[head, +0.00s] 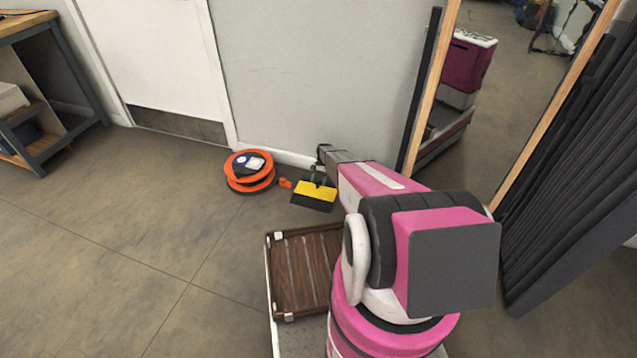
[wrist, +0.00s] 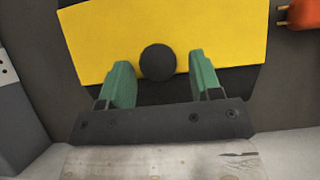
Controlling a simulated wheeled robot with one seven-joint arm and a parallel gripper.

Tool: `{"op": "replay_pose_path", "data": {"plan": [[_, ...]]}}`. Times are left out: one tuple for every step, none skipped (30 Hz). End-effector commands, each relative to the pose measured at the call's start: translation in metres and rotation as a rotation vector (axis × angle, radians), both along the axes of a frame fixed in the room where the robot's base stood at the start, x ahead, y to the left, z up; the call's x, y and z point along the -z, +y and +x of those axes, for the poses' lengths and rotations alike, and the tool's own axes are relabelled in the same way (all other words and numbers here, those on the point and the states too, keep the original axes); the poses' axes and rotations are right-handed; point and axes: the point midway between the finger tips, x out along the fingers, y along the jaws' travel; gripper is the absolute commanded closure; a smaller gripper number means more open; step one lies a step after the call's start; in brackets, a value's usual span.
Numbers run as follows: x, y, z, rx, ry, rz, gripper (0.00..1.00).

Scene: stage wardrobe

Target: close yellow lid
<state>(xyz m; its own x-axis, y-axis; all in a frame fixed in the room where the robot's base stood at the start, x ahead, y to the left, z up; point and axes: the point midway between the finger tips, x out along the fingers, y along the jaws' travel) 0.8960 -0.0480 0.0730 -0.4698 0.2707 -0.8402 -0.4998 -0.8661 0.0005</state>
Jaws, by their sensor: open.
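The yellow lid (head: 315,191) is a small flat panel with a dark part along its lower edge, low near the wall in the head view. In the wrist view the yellow lid (wrist: 165,30) fills the upper middle, slightly tilted. A round black knob (wrist: 158,62) shows at its lower edge. My gripper (wrist: 159,60) is open, its green fingers on either side of the knob with gaps to it. I cannot tell whether the fingertips touch the lid. In the head view my arm reaches over to the lid and partly hides that area. How far the lid stands open is unclear.
An orange cable reel (head: 250,171) and a small orange piece (head: 285,183) lie left of the lid. A brown slatted tray (head: 304,268) is nearer. A wood-framed mirror (head: 470,95) and dark curtain (head: 570,170) stand right. Floor at left is clear.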

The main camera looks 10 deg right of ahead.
Motion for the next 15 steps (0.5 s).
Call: {"op": "replay_pose_path", "data": {"plan": [[-0.006, 0.000, -0.001, 0.000, 0.000, 0.000, 0.42], [-0.009, 0.000, -0.001, 0.000, -0.001, 0.000, 0.42], [-0.014, 0.000, -0.001, 0.000, -0.001, 0.000, 0.42], [-0.019, 0.000, -0.001, 0.000, -0.001, 0.000, 0.42], [-0.023, -0.001, -0.001, 0.000, -0.002, -0.001, 0.42], [-0.031, -0.001, -0.001, 0.000, -0.003, -0.001, 0.42], [-0.037, -0.001, 0.000, 0.000, -0.003, -0.002, 0.42], [-0.039, 0.006, -0.004, -0.001, -0.002, -0.002, 0.42], [-0.043, 0.013, -0.008, -0.002, -0.003, -0.001, 0.42], [-0.046, 0.018, -0.011, -0.002, -0.002, -0.001, 0.42], [-0.049, 0.023, -0.014, -0.001, -0.002, -0.001, 0.42], [-0.054, 0.029, -0.017, -0.001, -0.002, -0.002, 0.42], [-0.057, 0.034, -0.020, -0.001, -0.002, -0.002, 0.42], [-0.060, 0.039, -0.023, -0.001, -0.002, -0.001, 0.42], [-0.065, 0.045, -0.026, -0.003, -0.002, -0.002, 0.42]]}}
